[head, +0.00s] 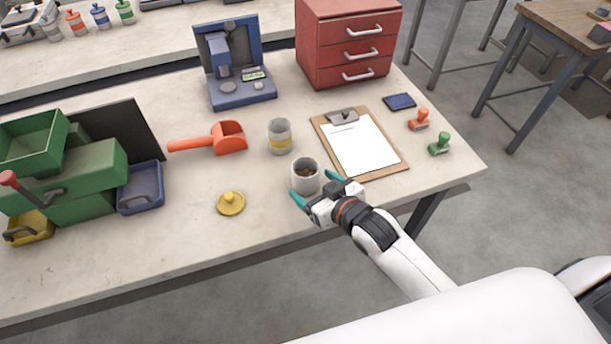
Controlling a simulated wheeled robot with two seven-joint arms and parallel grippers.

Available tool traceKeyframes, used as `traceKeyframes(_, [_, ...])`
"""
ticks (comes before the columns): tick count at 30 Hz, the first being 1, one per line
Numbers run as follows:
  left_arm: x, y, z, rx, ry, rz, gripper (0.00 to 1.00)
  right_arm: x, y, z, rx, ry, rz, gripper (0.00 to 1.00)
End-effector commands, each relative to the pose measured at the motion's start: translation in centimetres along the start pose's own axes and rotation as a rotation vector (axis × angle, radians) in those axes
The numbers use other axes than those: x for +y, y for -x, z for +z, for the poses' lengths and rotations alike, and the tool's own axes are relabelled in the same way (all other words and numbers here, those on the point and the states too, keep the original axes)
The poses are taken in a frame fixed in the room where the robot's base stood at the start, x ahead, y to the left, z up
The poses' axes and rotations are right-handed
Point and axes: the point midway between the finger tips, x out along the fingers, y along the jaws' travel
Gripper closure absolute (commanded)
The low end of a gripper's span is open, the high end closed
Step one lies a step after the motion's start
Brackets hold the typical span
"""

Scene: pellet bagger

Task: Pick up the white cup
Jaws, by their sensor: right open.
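I cannot tell whether the fingers touch the cup. My left gripper is not in view.
A clipboard (358,143) lies close to the right, a yellow lidded knob (231,203) to the left, an orange scoop (212,139) further back. The blue machine (235,65) and red drawers (348,42) stand behind.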

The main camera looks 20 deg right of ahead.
Motion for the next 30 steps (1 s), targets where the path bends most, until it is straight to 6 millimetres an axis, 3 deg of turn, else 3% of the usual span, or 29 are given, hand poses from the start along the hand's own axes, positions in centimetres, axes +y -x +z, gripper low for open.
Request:
traceKeyframes(12, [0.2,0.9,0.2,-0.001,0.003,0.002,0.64,-0.7,-4.9,-0.1,0.000,0.000,0.000,0.18])
traceKeyframes(21, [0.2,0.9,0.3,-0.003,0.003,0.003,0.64,-0.7,-5.3,-0.2,0.000,0.000,0.000,0.20])
traceKeyframes(30, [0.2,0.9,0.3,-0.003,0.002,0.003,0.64,-0.7,-5.3,-0.2,0.001,0.000,0.000,0.69])
